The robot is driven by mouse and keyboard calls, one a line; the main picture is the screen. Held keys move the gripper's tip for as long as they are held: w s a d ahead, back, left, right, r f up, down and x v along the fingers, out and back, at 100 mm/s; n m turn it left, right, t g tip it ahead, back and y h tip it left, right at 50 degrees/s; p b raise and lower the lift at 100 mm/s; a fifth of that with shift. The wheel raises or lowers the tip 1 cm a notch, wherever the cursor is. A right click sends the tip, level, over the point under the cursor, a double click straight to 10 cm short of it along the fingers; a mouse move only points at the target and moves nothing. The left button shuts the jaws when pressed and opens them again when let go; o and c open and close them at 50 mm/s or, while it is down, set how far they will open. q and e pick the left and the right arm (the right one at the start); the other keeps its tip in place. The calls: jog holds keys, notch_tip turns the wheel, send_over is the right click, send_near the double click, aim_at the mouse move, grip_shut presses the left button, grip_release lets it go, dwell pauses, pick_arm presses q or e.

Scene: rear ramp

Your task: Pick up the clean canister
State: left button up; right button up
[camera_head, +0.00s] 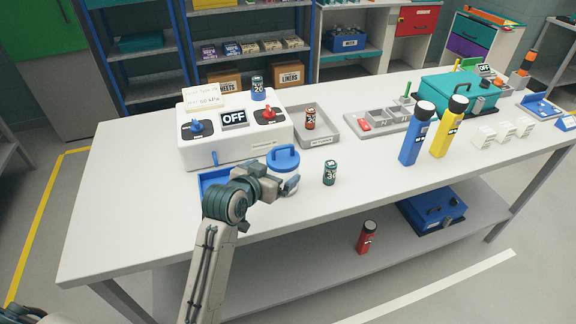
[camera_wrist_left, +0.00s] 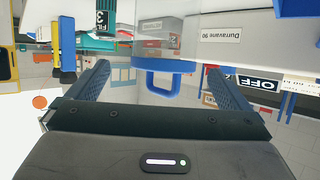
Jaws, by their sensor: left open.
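Three small canisters show in the head view: a dark green one (camera_head: 330,172) marked 30 upright on the bench, a blue one (camera_head: 258,88) on top of the white machine, and an orange-red one (camera_head: 310,118) in a grey tray. I cannot tell which is the clean one. My left gripper (camera_head: 292,186) is open at the bench's front, beside a blue handled lid (camera_head: 284,157) and left of the green canister. In the left wrist view, the open fingers (camera_wrist_left: 160,88) flank a blue handle (camera_wrist_left: 166,82), and the green canister (camera_wrist_left: 104,16) shows at the top.
The white machine (camera_head: 215,150) with an OFF display stands behind my left gripper. The grey tray (camera_head: 328,138) is beside it. Blue (camera_head: 416,135) and yellow (camera_head: 449,128) cylinders stand right, before a teal case (camera_head: 460,92).

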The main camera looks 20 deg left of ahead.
aim_at(282, 164)
pick_arm(q)
jog(key=shift+x, duration=1.1)
jog(key=p+x, duration=0.1)
jog(key=x, duration=0.2)
jog(key=p+x, duration=0.1)
jog(key=shift+w+a+f+p, duration=0.1)
jog(key=shift+w+a+p, duration=0.15)
jog(key=shift+w+p, duration=0.15)
jog(key=shift+w+d+f, duration=0.1)
jog(key=shift+w+f, duration=0.2)
jog(key=shift+w, duration=0.1)
jog(key=c, duration=1.1)
jog(key=shift+o, duration=0.2)
jog(key=shift+r, duration=0.1)
